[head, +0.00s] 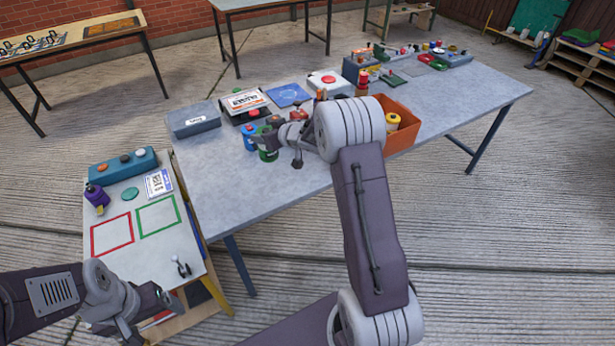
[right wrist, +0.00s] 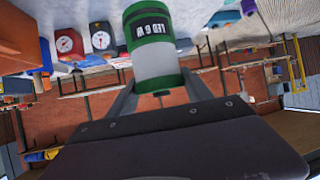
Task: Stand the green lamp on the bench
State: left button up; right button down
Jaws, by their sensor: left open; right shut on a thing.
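The green lamp (right wrist: 152,45), a green and white cylinder with a dark label, is between the fingers of my right gripper (right wrist: 158,88), which is shut on it. In the head view the lamp (head: 268,153) shows low over the front left of the grey bench (head: 225,175), partly behind my right gripper (head: 279,142). I cannot tell whether its base touches the bench. My left gripper (head: 150,310) is open and empty, low beside the front of the small side table.
A blue can (head: 249,137) stands close to the lamp. An orange bin (head: 401,137) sits to the right, behind my arm. Grey box (head: 194,119) and several devices line the back. The side table (head: 125,262) has red and green squares. The bench's front left is clear.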

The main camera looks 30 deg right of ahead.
jog(key=w+d+f+p, duration=0.1)
jog(key=w+d+f, duration=0.1)
jog(key=d+f, duration=0.35)
jog(key=a+f, duration=0.3)
jog(key=w+a+f+b, duration=0.1)
jog(key=a+f, duration=0.2)
jog(key=w+a+f+b, duration=0.1)
jog(key=a+f, duration=0.2)
jog(key=a, duration=0.1)
jog(key=shift+f, duration=0.1)
jog(key=shift+s+b, duration=0.1)
jog(key=shift+b, duration=0.2)
jog(key=shift+f, duration=0.15)
jog(key=shift+c, duration=2.2)
grip_release()
